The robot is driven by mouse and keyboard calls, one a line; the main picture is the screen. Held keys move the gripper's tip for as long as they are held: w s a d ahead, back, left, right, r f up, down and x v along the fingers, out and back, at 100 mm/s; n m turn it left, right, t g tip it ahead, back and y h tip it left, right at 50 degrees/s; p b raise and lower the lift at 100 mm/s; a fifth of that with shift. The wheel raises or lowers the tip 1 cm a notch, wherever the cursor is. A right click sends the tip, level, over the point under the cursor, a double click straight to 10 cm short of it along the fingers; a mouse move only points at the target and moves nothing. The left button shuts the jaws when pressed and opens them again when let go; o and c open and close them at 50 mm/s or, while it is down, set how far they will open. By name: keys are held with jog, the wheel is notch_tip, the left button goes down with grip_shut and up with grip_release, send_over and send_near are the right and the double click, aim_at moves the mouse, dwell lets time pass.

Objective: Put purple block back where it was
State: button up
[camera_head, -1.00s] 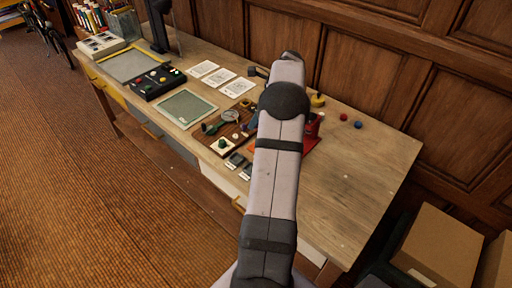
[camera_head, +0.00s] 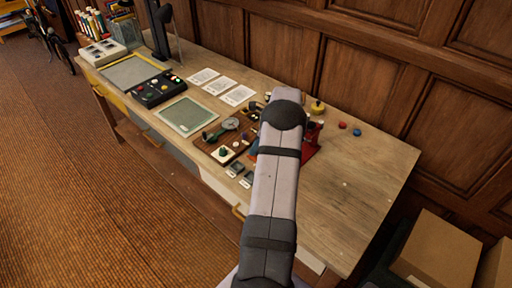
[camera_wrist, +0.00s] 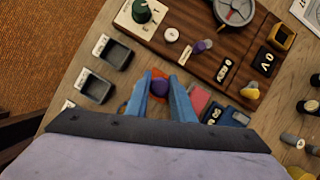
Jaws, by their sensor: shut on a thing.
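Two dark open trays with white labels, an upper one (camera_wrist: 114,54) and a lower one (camera_wrist: 94,87), lie left of the fingers. In the head view my arm hides the gripper and the block.
The board carries a green knob (camera_wrist: 142,11), a gauge (camera_wrist: 234,11), switches and a yellow knob (camera_wrist: 250,90). Red and blue pieces lie right of the fingers. In the head view, red (camera_head: 342,125) and blue (camera_head: 357,132) balls sit right of my arm; the desk's right end is clear.

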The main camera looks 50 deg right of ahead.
jog(key=shift+f, duration=0.6)
jog(key=shift+f, duration=0.15)
jog(key=o, duration=1)
jog(key=shift+c, duration=0.2)
jog(key=b+v, duration=0.2)
jog(key=v, duration=1)
